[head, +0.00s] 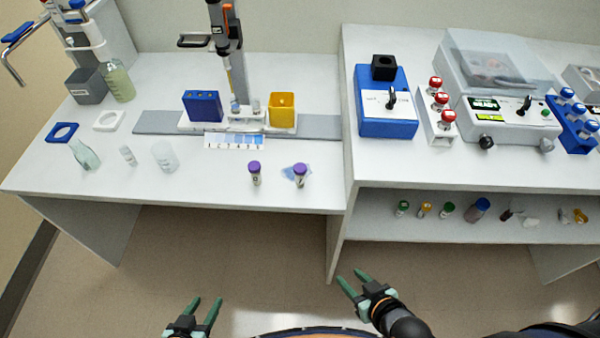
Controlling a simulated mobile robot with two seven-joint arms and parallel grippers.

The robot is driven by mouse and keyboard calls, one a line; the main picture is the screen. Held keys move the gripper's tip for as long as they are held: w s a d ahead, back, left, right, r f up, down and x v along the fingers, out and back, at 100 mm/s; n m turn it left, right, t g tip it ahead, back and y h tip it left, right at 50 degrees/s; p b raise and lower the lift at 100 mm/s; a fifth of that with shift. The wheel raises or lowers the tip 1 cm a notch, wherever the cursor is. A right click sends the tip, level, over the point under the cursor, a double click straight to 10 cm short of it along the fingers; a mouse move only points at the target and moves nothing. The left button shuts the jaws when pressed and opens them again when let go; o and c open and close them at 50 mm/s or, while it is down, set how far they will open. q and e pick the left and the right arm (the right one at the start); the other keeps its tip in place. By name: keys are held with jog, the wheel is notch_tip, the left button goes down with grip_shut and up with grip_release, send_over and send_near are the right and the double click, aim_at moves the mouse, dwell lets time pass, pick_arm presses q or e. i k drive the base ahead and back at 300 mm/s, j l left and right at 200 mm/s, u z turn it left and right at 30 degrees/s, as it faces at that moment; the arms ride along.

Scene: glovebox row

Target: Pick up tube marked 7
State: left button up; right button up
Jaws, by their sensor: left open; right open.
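Two purple-capped tubes stand near the front edge of the left bench: a left one (255,174) and a right one (300,175), the latter by a small blue patch. Their marks are too small to read, so I cannot tell which tube is marked 7. My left gripper (207,302) is open and empty, in front of the left bench and well short of the tubes. My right gripper (350,277) is open and empty, in front of the gap between the benches, below and to the right of the tubes.
The left bench (225,190) also holds glassware (85,155), a blue rack (203,105), a yellow box (282,109) and a tall pipette stand (230,50). The right bench bears a blue device (385,103) and red-capped tubes (442,100). Small capped tubes (447,211) stand on its lower shelf.

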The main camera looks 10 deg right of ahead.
aim_at(299, 168)
jog(key=i+j+z, duration=0.3)
jog(key=j, duration=0.75)
jog(key=j+z, duration=0.3)
jog(key=j, duration=0.7)
